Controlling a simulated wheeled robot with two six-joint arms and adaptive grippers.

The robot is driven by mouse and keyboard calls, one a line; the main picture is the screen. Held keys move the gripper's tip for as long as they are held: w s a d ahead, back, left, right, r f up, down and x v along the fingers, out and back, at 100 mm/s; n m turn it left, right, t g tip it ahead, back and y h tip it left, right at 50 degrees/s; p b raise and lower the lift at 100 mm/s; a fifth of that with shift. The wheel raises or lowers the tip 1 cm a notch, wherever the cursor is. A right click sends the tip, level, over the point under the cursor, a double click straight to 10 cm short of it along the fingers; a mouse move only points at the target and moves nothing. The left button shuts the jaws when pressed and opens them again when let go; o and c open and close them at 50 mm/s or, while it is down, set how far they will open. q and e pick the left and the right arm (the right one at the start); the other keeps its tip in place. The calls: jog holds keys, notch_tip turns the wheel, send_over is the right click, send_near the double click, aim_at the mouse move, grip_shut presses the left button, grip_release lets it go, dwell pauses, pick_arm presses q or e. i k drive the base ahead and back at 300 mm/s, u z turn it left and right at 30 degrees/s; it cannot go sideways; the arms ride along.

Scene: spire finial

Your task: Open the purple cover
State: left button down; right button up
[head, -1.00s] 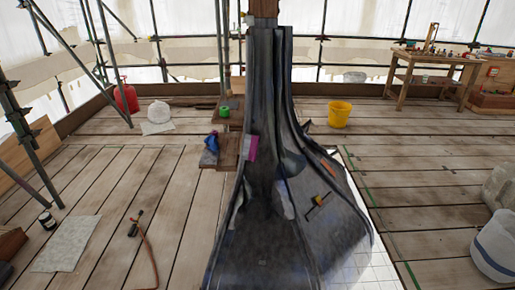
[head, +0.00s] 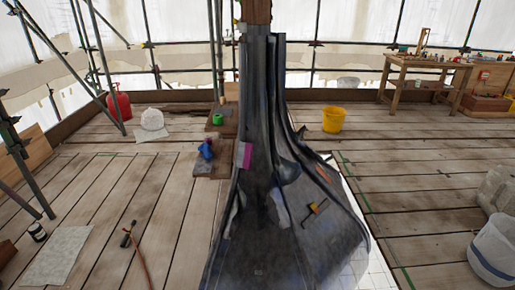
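Neither of my grippers is in view.
A wooden ledge (head: 212,170) with a blue item (head: 206,149) juts out left of the spire. A yellow bucket (head: 333,120), a white tub (head: 492,250), a red can (head: 119,106) and a torch with hose (head: 128,236) stand or lie on the plank floor. Scaffold poles rise at left.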

aim_at(245, 150)
jog(key=i, duration=1.8)
jog(key=z, duration=1.25)
